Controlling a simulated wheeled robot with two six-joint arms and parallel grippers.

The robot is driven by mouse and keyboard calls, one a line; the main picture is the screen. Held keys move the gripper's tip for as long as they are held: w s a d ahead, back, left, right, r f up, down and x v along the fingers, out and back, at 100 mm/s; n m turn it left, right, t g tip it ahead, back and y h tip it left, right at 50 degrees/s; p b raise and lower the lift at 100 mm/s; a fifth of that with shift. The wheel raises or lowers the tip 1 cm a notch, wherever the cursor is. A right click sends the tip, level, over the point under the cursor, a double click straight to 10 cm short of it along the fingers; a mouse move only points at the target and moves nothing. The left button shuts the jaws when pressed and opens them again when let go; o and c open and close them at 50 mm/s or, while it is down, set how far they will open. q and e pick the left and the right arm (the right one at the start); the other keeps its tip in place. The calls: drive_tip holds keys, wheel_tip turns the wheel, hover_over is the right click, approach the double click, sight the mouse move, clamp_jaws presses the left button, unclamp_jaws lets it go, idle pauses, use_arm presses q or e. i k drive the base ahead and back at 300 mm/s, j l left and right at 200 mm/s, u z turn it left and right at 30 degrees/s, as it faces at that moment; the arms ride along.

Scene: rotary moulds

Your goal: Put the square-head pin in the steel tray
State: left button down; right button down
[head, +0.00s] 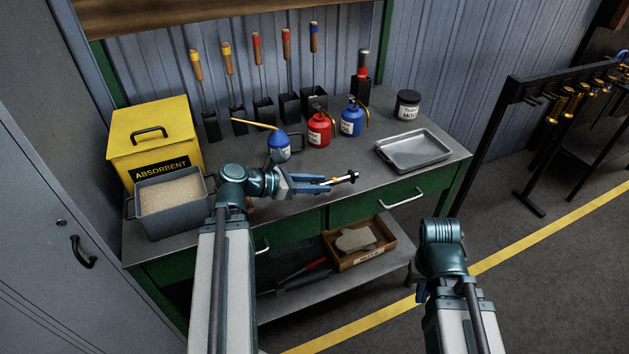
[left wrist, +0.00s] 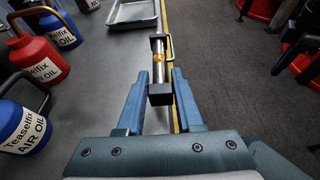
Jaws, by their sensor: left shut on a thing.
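The square-head pin (left wrist: 158,70) has a steel shaft with an orange band and a dark block at each end. My left gripper (head: 330,184) is shut on it, and the pin (head: 349,177) sticks out past the fingertips to the right, above the bench's front edge. In the left wrist view the near block sits between the blue fingers (left wrist: 157,97). The steel tray (head: 413,151) lies empty on the bench, right of and behind the pin; it also shows at the top of the left wrist view (left wrist: 133,12). My right gripper (head: 421,293) is mostly hidden behind its arm.
A blue oil can (head: 279,147), a red can (head: 319,129) and another blue can (head: 351,119) stand behind my left gripper. A dark jar (head: 407,105) stands behind the tray. The bench top (head: 352,163) is clear between the cans and the tray.

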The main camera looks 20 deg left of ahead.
sight(411, 152)
drive_tip(key=i+l+u, duration=0.15)
drive_tip(key=l, duration=0.15)
drive_tip(key=i+l+u, duration=0.1)
drive_tip(key=l, duration=0.25)
drive_tip(key=i+l+u, duration=0.15)
drive_tip(key=l, duration=0.15)
drive_tip(key=i+l+u, duration=0.1)
drive_tip(key=l, duration=0.25)
drive_tip(key=i+l, duration=0.2)
drive_tip(key=l+z, duration=0.05)
drive_tip(key=l, duration=0.05)
